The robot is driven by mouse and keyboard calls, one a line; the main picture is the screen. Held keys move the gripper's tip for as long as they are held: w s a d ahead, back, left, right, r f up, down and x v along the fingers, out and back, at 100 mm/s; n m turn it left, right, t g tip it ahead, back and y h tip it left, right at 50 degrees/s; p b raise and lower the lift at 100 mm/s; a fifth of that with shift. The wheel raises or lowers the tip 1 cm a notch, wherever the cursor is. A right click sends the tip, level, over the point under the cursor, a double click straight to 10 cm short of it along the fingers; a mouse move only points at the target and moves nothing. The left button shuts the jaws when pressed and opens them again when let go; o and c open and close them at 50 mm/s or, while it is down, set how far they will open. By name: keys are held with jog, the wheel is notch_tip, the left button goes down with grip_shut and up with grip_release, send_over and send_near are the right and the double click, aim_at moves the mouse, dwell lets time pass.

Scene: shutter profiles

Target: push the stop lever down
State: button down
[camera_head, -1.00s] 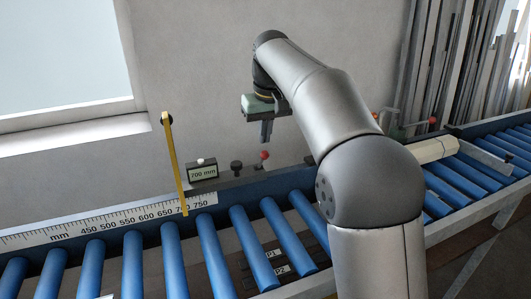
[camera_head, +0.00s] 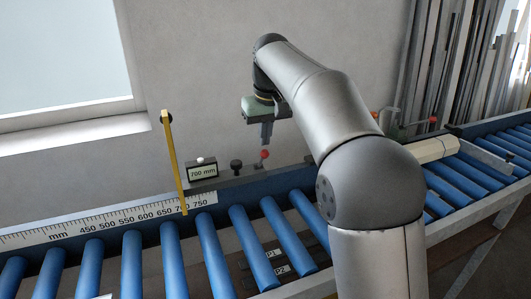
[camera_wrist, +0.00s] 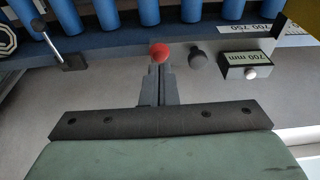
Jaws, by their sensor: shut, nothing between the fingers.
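A lever with a red ball knob (camera_head: 265,154) stands at the back rail of the roller conveyor, and its knob also shows in the wrist view (camera_wrist: 160,52). My gripper (camera_head: 266,143) points downward just above this knob. In the wrist view my gripper (camera_wrist: 160,68) is shut, with its fingertips right by the red knob. I cannot tell whether they touch it. The lever's shaft is mostly hidden in the wrist view. The knob is still up, above the rail.
A black knob (camera_head: 236,167) and a "700 mm" display box (camera_head: 203,173) stand left of the lever. A yellow upright bar (camera_head: 174,165) rises at the ruler (camera_head: 120,218). A cream profile (camera_head: 432,150) lies on the right. Blue rollers (camera_head: 215,255) run in front.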

aim_at(262, 160)
jog(key=shift+f+b, duration=0.45)
jog(key=shift+f, duration=0.25)
jog(key=shift+r, duration=0.25)
jog(key=shift+r+p, duration=0.35)
jog(key=shift+p, duration=0.4)
jog(key=shift+w, duration=0.1)
jog(key=shift+w+a+p, duration=0.3)
jog(key=shift+w+p, duration=0.3)
jog(key=shift+p, duration=0.2)
jog(key=shift+w+a+p, duration=0.25)
jog(key=shift+w+p, duration=0.3)
jog(key=shift+p, duration=0.25)
jog(key=shift+f, duration=0.2)
jog(key=shift+f+b, duration=0.75)
jog(key=shift+f, duration=0.2)
